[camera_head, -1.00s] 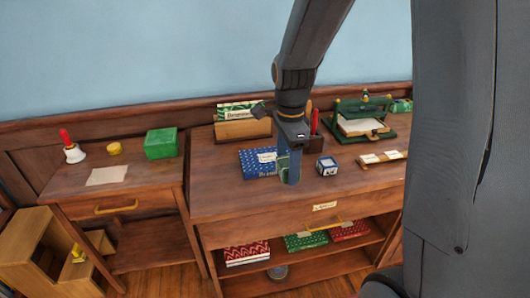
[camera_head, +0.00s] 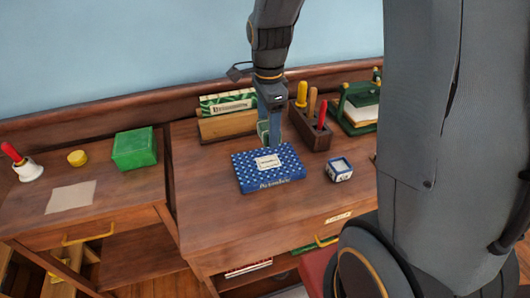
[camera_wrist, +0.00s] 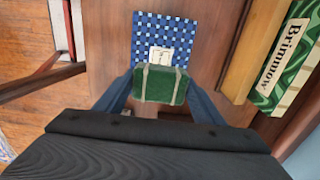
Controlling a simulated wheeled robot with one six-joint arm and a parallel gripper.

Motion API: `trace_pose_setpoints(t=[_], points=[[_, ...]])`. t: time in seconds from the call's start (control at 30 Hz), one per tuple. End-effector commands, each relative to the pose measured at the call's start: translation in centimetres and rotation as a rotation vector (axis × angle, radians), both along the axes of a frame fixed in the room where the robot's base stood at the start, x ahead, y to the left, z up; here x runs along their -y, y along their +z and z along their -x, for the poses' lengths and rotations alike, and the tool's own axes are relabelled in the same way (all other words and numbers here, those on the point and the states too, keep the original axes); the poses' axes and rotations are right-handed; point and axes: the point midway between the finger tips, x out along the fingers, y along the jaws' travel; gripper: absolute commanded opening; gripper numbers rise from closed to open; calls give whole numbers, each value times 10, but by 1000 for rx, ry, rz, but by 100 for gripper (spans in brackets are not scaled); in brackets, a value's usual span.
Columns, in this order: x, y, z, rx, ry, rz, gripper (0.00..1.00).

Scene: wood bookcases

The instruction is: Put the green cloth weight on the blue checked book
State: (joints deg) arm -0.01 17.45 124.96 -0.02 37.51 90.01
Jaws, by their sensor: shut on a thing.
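The blue checked book (camera_head: 246,174) lies flat on the wooden desk, with a pale label on its cover. It also shows in the wrist view (camera_wrist: 145,25), beyond the gripper. My gripper (camera_head: 268,135) points down at the back edge of the book. In the wrist view my gripper (camera_wrist: 160,88) is shut on the green cloth weight (camera_wrist: 160,84), a green block with pale straps, one finger on each side. In the head view the weight (camera_head: 263,130) is mostly hidden by the fingers. I cannot tell how high it is above the desk or book.
A wooden box with green-striped books (camera_head: 228,122) stands behind, left of the gripper. A tool block with colored handles (camera_head: 312,132) stands to the right, and a small blue-and-white cube (camera_head: 339,170) is right of the book. A green box (camera_head: 134,148) is on the left desk.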

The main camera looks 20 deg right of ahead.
Motion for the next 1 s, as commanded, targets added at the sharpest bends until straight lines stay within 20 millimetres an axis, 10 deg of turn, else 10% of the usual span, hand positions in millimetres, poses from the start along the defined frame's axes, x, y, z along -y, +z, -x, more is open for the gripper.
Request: trace_pose_setpoints(t=[1.0], points=[[0, -92, 0, 0, 0, 0, 23]])
